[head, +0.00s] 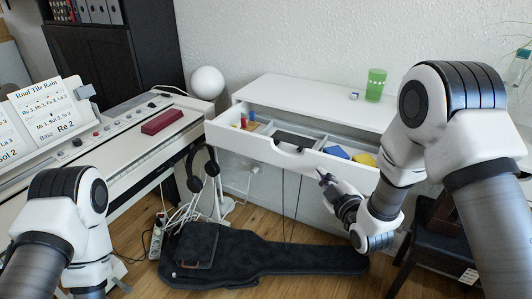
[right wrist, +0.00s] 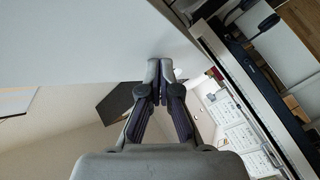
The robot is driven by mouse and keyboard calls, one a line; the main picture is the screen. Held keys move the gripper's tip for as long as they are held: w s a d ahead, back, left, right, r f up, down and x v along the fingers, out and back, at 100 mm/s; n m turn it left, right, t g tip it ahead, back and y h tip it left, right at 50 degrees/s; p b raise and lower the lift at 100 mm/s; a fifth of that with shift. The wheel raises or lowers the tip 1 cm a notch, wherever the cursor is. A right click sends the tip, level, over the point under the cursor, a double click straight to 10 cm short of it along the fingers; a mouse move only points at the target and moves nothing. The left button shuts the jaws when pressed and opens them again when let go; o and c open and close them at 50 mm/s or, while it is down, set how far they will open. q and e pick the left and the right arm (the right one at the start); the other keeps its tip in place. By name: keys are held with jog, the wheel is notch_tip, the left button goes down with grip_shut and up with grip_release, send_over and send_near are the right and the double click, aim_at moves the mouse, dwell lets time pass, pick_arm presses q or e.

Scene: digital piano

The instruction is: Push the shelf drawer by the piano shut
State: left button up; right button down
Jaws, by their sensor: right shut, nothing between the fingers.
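The white shelf (head: 310,98) stands against the wall to the right of the piano. Its drawer (head: 255,147) is pulled out, with a wavy cut-out in the front's top edge and small items in its compartments. My right gripper (head: 322,175) is shut and empty, just in front of the drawer front, right of its middle. In the right wrist view the shut fingertips (right wrist: 160,66) are at the edge of a pale panel (right wrist: 90,40), probably the drawer front. I cannot tell whether they touch it. My left arm shows at the lower left; its gripper is out of view.
A digital piano (head: 110,150) with a red case (head: 162,121) is at the left. Headphones (head: 194,180) hang beside it. A black guitar bag (head: 250,257) lies on the floor below the drawer. A green cup (head: 376,85) stands on the shelf top. A dark chair (head: 445,240) is at the right.

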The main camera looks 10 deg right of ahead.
aim_at(336, 154)
jog(key=shift+w+d, duration=0.25)
jog(key=shift+w, duration=0.15)
dwell(0.5)
jog(key=shift+w+d, duration=0.7)
jog(key=shift+w, duration=0.35)
jog(key=shift+w+d, duration=0.7)
jog(key=shift+w, duration=0.35)
jog(key=shift+w+d, duration=0.7)
jog(key=shift+w, duration=0.35)
jog(key=shift+w+d+b, duration=0.35)
jog(key=shift+w+d, duration=0.55)
jog(key=shift+w, duration=0.45)
jog(key=shift+w+d+b, duration=0.3)
jog(key=shift+w+d, duration=0.65)
jog(key=shift+w, duration=0.4)
jog(key=shift+w+d+b, duration=0.35)
jog(key=shift+w+d, duration=0.55)
jog(key=shift+w, duration=0.45)
jog(key=shift+s+a+p, duration=0.15)
jog(key=shift+s+a, duration=0.45)
jog(key=shift+s, duration=0.25)
jog(key=shift+s+a+p, duration=0.2)
jog(key=shift+s+a, duration=0.35)
jog(key=shift+s, duration=0.3)
jog(key=shift+s+a+p, duration=0.15)
jog(key=shift+s+a, duration=0.45)
jog(key=shift+s, duration=0.25)
